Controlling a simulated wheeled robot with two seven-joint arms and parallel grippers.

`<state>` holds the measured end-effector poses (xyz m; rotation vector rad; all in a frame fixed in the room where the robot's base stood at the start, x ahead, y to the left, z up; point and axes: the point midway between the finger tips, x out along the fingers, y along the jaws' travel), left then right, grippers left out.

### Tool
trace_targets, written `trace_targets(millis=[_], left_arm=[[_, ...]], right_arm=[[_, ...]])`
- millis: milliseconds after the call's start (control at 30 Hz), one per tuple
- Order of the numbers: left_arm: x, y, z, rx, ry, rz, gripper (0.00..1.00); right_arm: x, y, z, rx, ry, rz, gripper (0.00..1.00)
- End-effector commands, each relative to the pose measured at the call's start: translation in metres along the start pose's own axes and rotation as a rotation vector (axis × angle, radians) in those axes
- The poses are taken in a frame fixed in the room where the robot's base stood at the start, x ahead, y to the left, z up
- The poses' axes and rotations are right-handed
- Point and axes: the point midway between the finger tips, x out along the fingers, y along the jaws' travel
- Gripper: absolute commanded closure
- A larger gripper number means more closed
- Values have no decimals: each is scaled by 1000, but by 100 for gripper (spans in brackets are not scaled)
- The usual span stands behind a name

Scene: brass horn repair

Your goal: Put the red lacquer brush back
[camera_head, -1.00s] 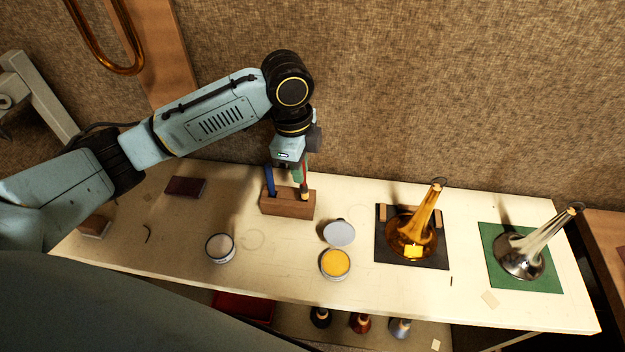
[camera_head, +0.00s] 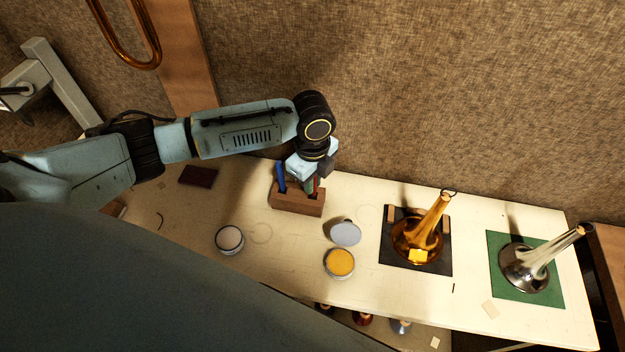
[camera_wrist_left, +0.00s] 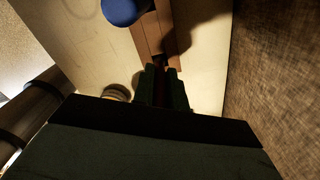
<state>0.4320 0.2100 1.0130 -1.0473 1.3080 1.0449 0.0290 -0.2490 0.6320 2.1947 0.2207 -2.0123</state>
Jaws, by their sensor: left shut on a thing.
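My left gripper (camera_head: 312,187) is shut on the red lacquer brush (camera_head: 317,183), just above the right end of the wooden brush block (camera_head: 297,204). The brush is roughly upright and mostly hidden by the fingers. Its lower end meets the top of the block, but I cannot tell how deep it sits in a slot. A blue-handled brush (camera_head: 281,177) stands in the block's left part. In the left wrist view the fingers (camera_wrist_left: 161,86) point at the block (camera_wrist_left: 149,30), with the blue handle (camera_wrist_left: 122,10) beside it. My right gripper is not in view.
In front stand a pale tin (camera_head: 229,239) and an open yellow tin (camera_head: 339,263) with its lid (camera_head: 345,233). Right are a brass horn bell (camera_head: 417,240) on a dark mat and a silver one (camera_head: 525,266) on a green mat. The wall is close behind.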

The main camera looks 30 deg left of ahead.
Motion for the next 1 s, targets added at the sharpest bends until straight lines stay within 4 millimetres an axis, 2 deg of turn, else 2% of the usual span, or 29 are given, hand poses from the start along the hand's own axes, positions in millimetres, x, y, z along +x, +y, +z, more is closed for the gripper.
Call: trace_targets(millis=[67,367,400,567,867,1000], left_arm=[[6,0,0,0,-1,0,100],[8,0,0,0,-1,-1,100],[8,0,0,0,-1,-1,83],[8,0,0,0,-1,-1,64],[6,0,0,0,-1,-2,64],[-9,-1,0,0,1,-4,64]], right_arm=[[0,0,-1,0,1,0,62],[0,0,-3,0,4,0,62],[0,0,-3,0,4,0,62],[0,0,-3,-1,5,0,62],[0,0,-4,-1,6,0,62],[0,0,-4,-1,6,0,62]])
